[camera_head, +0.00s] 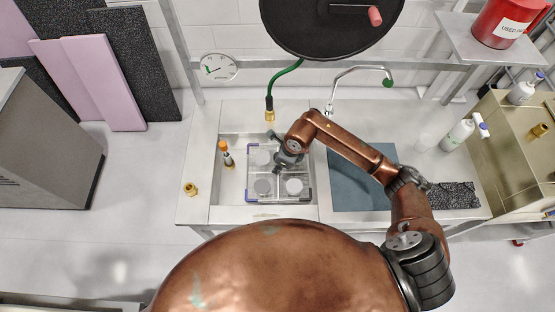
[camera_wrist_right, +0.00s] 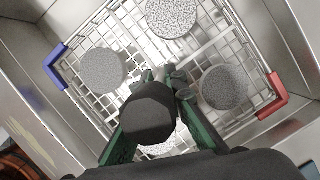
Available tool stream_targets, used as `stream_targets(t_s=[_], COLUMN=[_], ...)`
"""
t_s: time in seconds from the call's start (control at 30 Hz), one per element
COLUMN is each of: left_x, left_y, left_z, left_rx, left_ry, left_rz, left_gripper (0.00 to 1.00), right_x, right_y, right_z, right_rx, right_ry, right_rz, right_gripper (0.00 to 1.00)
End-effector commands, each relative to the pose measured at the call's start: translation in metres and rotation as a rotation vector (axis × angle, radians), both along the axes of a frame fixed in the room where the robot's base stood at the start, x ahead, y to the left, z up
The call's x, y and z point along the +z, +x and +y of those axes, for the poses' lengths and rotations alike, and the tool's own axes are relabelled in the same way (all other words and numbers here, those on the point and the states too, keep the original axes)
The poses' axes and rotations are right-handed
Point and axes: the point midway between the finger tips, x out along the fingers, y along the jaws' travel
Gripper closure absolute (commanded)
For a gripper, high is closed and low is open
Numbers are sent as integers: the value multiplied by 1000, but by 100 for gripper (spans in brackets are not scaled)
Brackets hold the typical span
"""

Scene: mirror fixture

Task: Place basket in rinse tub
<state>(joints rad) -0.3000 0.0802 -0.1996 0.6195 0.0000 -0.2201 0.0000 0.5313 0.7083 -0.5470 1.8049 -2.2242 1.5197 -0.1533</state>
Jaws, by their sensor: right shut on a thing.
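The wire basket (camera_head: 279,197) is inside the outline of the left, pale steel tub (camera_head: 228,195) of the bench. It carries grey speckled discs, one partly hidden by my gripper. In the right wrist view the basket (camera_wrist_right: 137,45) has a blue corner at left and a red corner at right. My right gripper (camera_head: 283,166) reaches down over the basket's middle. In the right wrist view its fingers (camera_wrist_right: 165,76) are shut on the basket's central part, mostly hidden. I cannot tell whether the basket touches the tub floor. My left gripper is not in view.
A blue-grey tub (camera_head: 350,185) lies to the right under a curved tap (camera_head: 360,69). An orange-capped item (camera_head: 226,152) stands left of the basket. A green hose (camera_head: 283,73) hangs behind. Bottles (camera_head: 458,134) and a dark mat (camera_head: 455,195) are at right.

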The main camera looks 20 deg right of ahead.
Motion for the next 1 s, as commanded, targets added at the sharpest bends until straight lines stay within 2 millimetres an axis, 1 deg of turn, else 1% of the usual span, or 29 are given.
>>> stream_targets(t_s=[0.1,0.37,0.6,0.67,0.97,1.0], left_x=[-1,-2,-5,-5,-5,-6], left_y=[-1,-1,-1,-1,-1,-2], left_z=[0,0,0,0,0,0], left_rx=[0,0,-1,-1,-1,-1], left_ry=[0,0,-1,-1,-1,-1], left_rz=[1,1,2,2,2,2], left_gripper=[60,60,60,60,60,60], right_x=[-13,-26,-55,-58,-59,-62], right_y=[1,1,1,1,2,0], right_z=[1,1,1,1,1,0], right_rx=[0,1,0,1,1,1], right_ry=[5,4,4,5,3,0], right_rz=[-4,-3,-2,-4,-6,-2], right_gripper=[100,100,100,100,100,88])
